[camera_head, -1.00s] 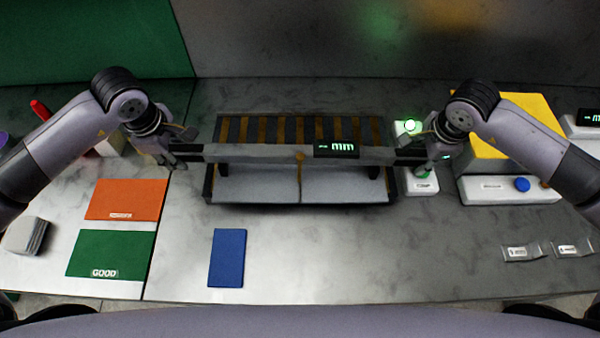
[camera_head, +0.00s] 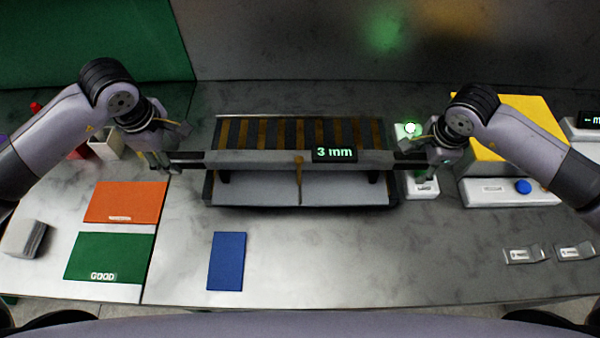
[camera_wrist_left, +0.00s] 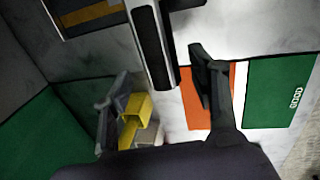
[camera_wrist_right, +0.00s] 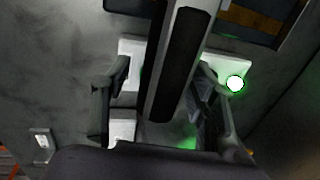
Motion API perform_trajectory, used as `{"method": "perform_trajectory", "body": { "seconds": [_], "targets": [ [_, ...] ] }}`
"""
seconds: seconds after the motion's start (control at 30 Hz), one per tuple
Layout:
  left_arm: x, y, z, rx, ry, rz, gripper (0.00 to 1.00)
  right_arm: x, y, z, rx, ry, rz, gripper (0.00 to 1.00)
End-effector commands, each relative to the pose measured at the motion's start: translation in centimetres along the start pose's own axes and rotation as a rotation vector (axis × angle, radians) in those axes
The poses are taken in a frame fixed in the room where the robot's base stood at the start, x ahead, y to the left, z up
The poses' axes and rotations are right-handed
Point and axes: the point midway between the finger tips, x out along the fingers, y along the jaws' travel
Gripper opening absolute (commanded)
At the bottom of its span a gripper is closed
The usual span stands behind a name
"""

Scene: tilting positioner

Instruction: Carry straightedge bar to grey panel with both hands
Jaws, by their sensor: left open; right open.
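The straightedge bar (camera_head: 250,158) is long and grey with dark ends and a small display reading "3 mm". It lies level across the tilting positioner (camera_head: 300,192), which has a striped back and grey plates. My left gripper (camera_head: 166,166) is open at the bar's left end; in the left wrist view the bar's end (camera_wrist_left: 152,50) lies between the spread fingers, apart from them. My right gripper (camera_head: 432,166) is open at the right end; in the right wrist view the bar (camera_wrist_right: 180,65) runs between its spread fingers. An orange panel (camera_head: 125,202), green GOOD panel (camera_head: 110,256) and blue panel (camera_head: 227,260) lie in front.
A yellow block (camera_head: 525,130) and a white box with a blue button (camera_head: 522,187) stand at right. A green-lit button (camera_head: 410,128) is beside the right gripper. Two small tags (camera_head: 524,256) lie front right. The front middle table is clear.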

Motion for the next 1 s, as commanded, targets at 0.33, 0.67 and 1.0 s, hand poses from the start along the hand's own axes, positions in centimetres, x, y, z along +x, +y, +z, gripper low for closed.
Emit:
{"method": "perform_trajectory", "body": {
  "seconds": [0.33, 0.67, 1.0],
  "targets": [
    [-7.1, 0.2, 0.0, 0.0, 0.0, 0.003, 0.54, 0.0, 0.0, 0.0, 0.0, 0.0, 0.0, 0.53],
    [-9.0, 0.0, 0.0, 0.0, 0.001, -0.002, 0.54, -1.3, -0.1, 0.0, 0.0, 0.0, -0.002, 0.53],
    [-8.9, 0.0, 0.0, 0.0, 0.001, -0.002, 0.54, -8.3, -0.1, 0.0, -0.001, -0.001, -0.005, 0.53]
  ]
}}
